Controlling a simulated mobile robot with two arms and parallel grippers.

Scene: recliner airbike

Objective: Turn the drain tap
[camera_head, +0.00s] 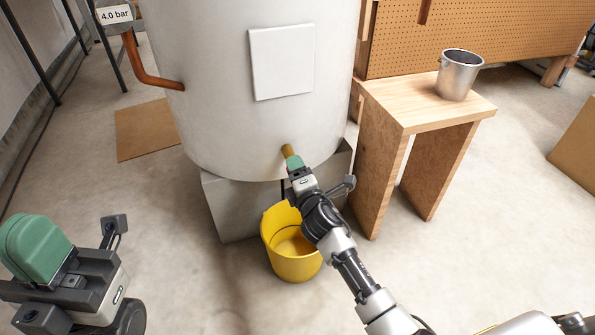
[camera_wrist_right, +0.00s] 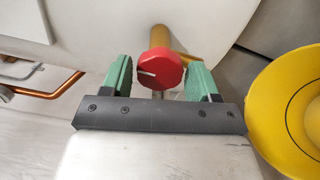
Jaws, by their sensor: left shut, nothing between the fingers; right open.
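The drain tap is a brass pipe (camera_head: 288,151) low on the front of the white tank (camera_head: 230,90), with a round red knob (camera_wrist_right: 160,68) that carries a white mark. The knob shows in the right wrist view; in the head view my right gripper (camera_head: 294,161) hides it. My right gripper, also in the right wrist view (camera_wrist_right: 159,80), is open, with one green finger on each side of the knob and a visible gap on both sides. My left gripper (camera_head: 35,248) is shut and empty at the lower left, far from the tap.
A yellow bucket (camera_head: 271,216) stands on the floor below the tap, close under my right arm. A wooden bench (camera_head: 420,112) with a metal pail (camera_head: 459,76) stands at the right. A copper pipe (camera_head: 148,75) with a "4.0 bar" display (camera_head: 115,15) joins the tank at left.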

